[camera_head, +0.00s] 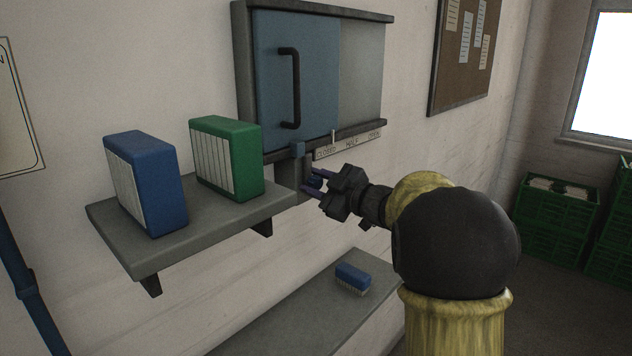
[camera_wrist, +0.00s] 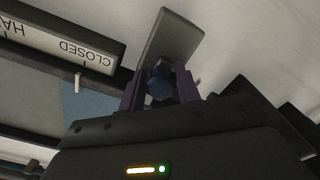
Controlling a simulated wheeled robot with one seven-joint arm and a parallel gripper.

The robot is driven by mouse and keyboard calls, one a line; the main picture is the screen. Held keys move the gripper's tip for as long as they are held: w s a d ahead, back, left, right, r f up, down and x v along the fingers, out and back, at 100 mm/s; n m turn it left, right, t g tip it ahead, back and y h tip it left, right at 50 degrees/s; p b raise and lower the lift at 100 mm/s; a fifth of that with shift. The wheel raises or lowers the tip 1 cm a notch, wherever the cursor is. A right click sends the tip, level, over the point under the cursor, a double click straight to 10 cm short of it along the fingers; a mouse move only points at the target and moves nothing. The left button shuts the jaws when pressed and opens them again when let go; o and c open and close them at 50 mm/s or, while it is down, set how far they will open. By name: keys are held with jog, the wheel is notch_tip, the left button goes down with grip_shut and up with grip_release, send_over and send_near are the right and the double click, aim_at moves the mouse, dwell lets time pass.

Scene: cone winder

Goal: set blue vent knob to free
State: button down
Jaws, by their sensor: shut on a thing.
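The blue vent knob (camera_head: 315,182) sits on a grey plate (camera_head: 288,178) below the lower left corner of a sliding blue panel (camera_head: 280,75). My gripper (camera_head: 312,183) reaches it from the right, its purple fingers on either side of the knob. In the wrist view the knob (camera_wrist: 158,86) is between the fingers, against the grey plate (camera_wrist: 172,40), and my gripper is shut on it. No marking for free shows on the plate; the fingers hide part of the knob, so its setting cannot be read.
A label strip (camera_head: 350,145) reads closed, half and open; a white pointer (camera_head: 333,137) stands near closed. A shelf (camera_head: 180,243) with blue (camera_head: 150,180) and green (camera_head: 232,158) boxes is close left. A brush (camera_head: 352,277) lies on a lower ledge. Green crates (camera_head: 553,220) stand right.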

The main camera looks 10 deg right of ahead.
jog(key=shift+f+b, duration=0.35)
jog(key=shift+f, duration=0.55)
jog(key=c, duration=1.1)
grip_release()
jog(key=shift+a, duration=0.15)
jog(key=b+v, duration=0.6)
jog(key=v, duration=1.1)
jog(key=shift+s+d, duration=0.2)
jog(key=shift+w+r, duration=0.1)
